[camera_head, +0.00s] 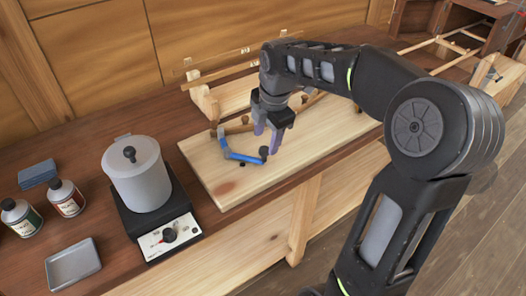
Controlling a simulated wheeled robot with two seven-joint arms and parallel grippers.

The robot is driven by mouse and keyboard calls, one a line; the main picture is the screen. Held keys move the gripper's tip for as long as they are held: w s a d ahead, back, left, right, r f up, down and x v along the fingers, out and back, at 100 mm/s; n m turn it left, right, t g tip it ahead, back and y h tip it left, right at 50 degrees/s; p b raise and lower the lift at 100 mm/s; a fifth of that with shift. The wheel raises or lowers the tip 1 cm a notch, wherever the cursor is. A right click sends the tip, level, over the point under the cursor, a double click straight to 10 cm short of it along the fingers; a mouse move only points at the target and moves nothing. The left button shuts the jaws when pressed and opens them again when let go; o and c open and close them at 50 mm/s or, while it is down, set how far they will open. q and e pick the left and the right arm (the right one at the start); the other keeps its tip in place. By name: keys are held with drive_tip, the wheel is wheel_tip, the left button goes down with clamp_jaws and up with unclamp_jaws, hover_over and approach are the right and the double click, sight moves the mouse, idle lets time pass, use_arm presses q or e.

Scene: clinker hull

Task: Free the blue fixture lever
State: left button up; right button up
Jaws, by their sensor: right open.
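The blue fixture lever (241,157) lies on the pale wooden board (225,188). It looks like a bent blue bar with dark ends, one of them a dark knob at its right end. I cannot tell whether a finger touches the lever. The arm hides part of the board behind the gripper. My left gripper is not in view.
A grey lidded pot (138,176) stands on a black heater (152,220) left of the board. Two small bottles (66,198), a blue folded cloth (37,174) and a metal tray (73,264) lie further left. A wooden frame (207,101) stands along the board's back edge.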

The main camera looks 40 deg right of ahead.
sight(264, 149)
drive_tip(key=f, duration=0.3)
drive_tip(key=w+f, duration=0.1)
drive_tip(key=f, duration=0.3)
drive_tip(key=shift+w+p, duration=0.15)
drive_tip(key=shift+p, duration=0.15)
drive_tip(key=shift+c, duration=0.2)
drive_tip(key=shift+r, duration=0.1)
clamp_jaws()
idle(0.8)
